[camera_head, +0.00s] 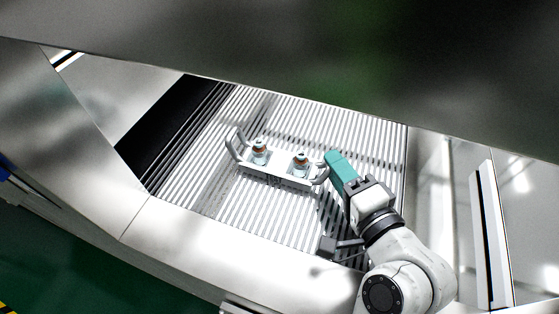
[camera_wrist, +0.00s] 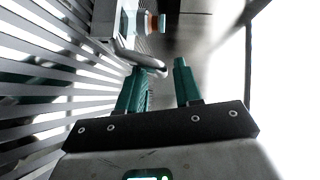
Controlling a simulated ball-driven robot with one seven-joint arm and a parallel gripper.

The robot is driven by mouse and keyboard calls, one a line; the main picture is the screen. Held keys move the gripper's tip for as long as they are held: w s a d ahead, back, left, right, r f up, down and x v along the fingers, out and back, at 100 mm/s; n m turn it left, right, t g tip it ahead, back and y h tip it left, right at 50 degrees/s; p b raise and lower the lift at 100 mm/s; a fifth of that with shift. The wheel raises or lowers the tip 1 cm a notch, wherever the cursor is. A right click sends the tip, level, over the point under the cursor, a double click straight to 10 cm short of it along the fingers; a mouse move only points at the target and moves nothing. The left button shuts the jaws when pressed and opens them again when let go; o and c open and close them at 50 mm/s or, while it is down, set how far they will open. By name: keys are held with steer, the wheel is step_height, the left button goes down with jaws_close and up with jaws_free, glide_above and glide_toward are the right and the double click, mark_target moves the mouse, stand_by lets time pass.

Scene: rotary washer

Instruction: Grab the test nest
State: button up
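The test nest (camera_head: 275,177) is a white tray with a raised grey loop handle at each end, and two small vials stand upright in it, the left vial (camera_head: 260,151) and the right vial (camera_head: 301,163). It sits on the slatted surface. My gripper (camera_head: 335,157) is at its right end, with teal fingers close to the right handle (camera_head: 321,176). In the wrist view the two fingers (camera_wrist: 161,68) are apart, and the rounded handle (camera_wrist: 140,58) reaches to the gap between their tips. Whether a finger touches the handle I cannot tell.
The slatted grey surface (camera_head: 228,200) lies inside a metal-walled enclosure. A metal ledge (camera_head: 185,250) runs along the front, and a dark strip (camera_head: 165,140) lies at the left. A large metal panel (camera_head: 300,50) covers the top. Slats around the nest are clear.

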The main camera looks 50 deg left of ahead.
jaws_close()
stand_by(0.5)
